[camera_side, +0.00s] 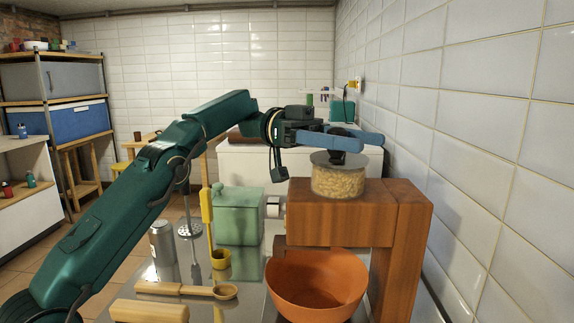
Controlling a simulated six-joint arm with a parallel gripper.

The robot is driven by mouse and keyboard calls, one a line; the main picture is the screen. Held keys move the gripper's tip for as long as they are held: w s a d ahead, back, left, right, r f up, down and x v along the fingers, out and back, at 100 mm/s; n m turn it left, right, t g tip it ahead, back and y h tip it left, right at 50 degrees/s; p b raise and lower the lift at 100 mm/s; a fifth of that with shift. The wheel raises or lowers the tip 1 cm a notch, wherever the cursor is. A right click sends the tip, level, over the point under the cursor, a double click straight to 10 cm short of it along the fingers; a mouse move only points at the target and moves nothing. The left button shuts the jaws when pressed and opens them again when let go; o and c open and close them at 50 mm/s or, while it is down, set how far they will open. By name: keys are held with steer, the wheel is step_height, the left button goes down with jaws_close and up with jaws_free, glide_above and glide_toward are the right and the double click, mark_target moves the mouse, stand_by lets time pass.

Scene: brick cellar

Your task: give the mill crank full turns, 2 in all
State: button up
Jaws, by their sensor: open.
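The mill (340,215) is a reddish-brown wooden stand with a round, clear hopper (338,182) full of pale grain on top. A dark part of the crank (346,158) shows above the hopper's grey lid; most of the crank is hidden behind my gripper. My gripper (371,143) reaches in from the left, its blue fingers level and open just above the lid. The fingers lie over and beside the dark crank part; I cannot tell whether they touch it. An orange bowl (318,285) stands below the mill's overhang.
A wooden block (150,311) is at the front. The tiled wall (480,150) is close on the right.

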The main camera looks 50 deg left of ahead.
steer(key=shift+s+a, duration=0.15)
steer(key=shift+a, duration=1.05)
steer(key=shift+s+a, duration=0.1)
steer(key=shift+a, duration=1.05)
step_height(320, 180, up, 8)
steer(key=w+d+n+t+y, duration=0.25)
steer(key=n+t, duration=0.35)
steer(key=t, duration=0.5)
steer(key=s+f+n+t+y, duration=0.1)
steer(key=f+y, duration=0.1)
steer(key=s+a+f+n+t+y, duration=0.1)
steer(key=f+n+y, duration=0.1)
steer(key=f, duration=0.1)
steer(key=s+f+n+y, duration=0.1)
steer(key=s+f+y, duration=0.1)
steer(key=f, duration=0.1)
steer(key=shift+a+f+n+t+y, duration=0.15)
steer(key=shift+a+n+t+y, duration=0.1)
steer(key=shift+n+t, duration=0.15)
steer(key=shift+x, duration=2.5)
jaws_close()
